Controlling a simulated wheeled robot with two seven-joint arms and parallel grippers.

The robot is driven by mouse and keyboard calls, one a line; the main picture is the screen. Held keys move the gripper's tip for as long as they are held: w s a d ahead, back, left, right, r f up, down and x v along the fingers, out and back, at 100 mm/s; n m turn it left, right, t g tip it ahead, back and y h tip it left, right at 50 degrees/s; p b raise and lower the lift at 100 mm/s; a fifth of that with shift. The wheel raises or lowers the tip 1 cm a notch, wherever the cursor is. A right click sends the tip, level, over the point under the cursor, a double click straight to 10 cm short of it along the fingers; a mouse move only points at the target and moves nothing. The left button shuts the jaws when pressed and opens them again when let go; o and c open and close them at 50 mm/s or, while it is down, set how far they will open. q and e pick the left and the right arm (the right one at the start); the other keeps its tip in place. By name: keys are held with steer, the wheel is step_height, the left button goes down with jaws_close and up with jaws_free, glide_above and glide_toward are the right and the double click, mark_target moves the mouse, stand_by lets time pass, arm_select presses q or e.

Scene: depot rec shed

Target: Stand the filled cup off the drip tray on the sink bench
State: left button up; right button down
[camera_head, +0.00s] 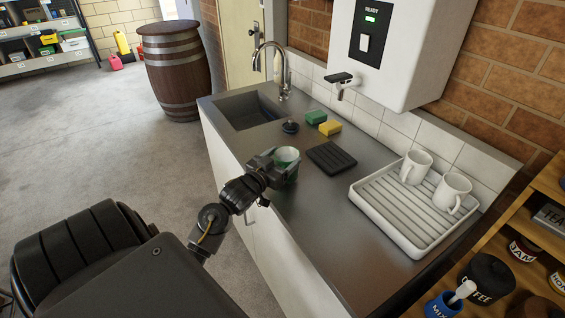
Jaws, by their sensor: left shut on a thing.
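A cup (288,155), pale inside with a green outer side, is at the front edge of the grey sink bench (315,219). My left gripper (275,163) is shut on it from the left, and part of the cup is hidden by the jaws. I cannot tell whether its base touches the bench, nor clearly see its contents. The black ribbed drip tray (332,158) lies on the bench just right of the cup, with nothing on it. My right gripper does not show.
A white wall dispenser with a black tap (343,80) hangs above the tray. Green (316,117) and yellow (330,127) sponges lie behind. A white drying rack (417,239) with two white mugs stands right. The sink (247,109) is at left. Bare bench lies in front of the rack.

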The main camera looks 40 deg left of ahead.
arm_select(q)
steer(key=shift+f, duration=0.8)
steer(key=shift+f, duration=0.15)
steer(key=o, duration=1.4)
steer(key=s+d+b, duration=0.1)
steer(key=s+b, duration=0.1)
steer(key=s, duration=1)
steer(key=shift+d, duration=0.15)
